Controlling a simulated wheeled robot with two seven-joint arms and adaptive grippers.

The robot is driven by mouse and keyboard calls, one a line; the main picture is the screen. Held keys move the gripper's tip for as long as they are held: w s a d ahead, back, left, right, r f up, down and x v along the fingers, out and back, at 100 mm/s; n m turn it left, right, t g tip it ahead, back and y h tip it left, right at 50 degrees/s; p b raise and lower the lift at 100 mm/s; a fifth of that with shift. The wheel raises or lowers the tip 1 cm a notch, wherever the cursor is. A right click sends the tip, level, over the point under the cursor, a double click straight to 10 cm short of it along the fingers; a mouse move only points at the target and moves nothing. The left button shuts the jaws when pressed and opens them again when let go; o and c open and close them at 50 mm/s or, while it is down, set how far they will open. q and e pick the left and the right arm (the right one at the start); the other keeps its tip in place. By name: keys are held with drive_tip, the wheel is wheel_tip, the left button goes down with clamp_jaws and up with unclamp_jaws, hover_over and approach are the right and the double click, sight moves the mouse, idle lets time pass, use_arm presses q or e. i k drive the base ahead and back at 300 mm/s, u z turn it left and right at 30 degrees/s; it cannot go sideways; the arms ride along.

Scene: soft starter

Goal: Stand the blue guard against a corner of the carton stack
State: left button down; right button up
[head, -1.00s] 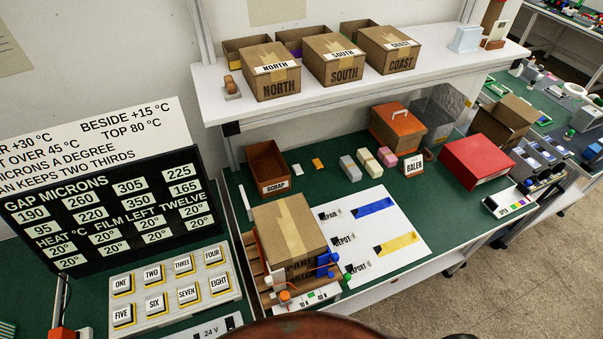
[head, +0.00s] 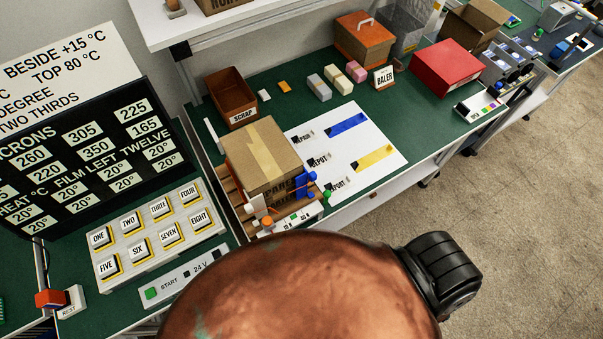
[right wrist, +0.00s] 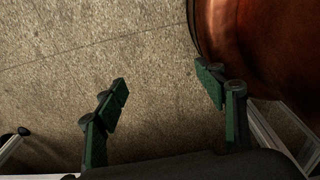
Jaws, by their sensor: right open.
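A taped brown carton (head: 262,155) stands on a wooden pallet at the near left of the green bench in the head view. A blue strip (head: 348,123) lies on the white sheet to its right; I cannot tell whether it is a loose guard or a printed mark. Another small blue piece (head: 304,184) is by the carton's near right corner, partly mixed with other fittings. My right gripper (right wrist: 165,92) is open and empty in the right wrist view, with floor behind its fingers. My left gripper is not in view.
A yellow strip (head: 375,158) lies on the white sheet (head: 385,134). A scrap bin (head: 231,97), small coloured blocks (head: 320,88), an orange box (head: 364,39) and a red box (head: 452,67) stand farther back. The button panel (head: 157,232) is left of the carton.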

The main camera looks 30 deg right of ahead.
sight(303, 180)
drive_tip(key=k, duration=0.5)
drive_tip(key=z, duration=2.65)
drive_tip(key=k, duration=1.35)
drive_tip(key=u, duration=1.6)
drive_tip(key=i, duration=0.5)
drive_tip(key=z, duration=0.05)
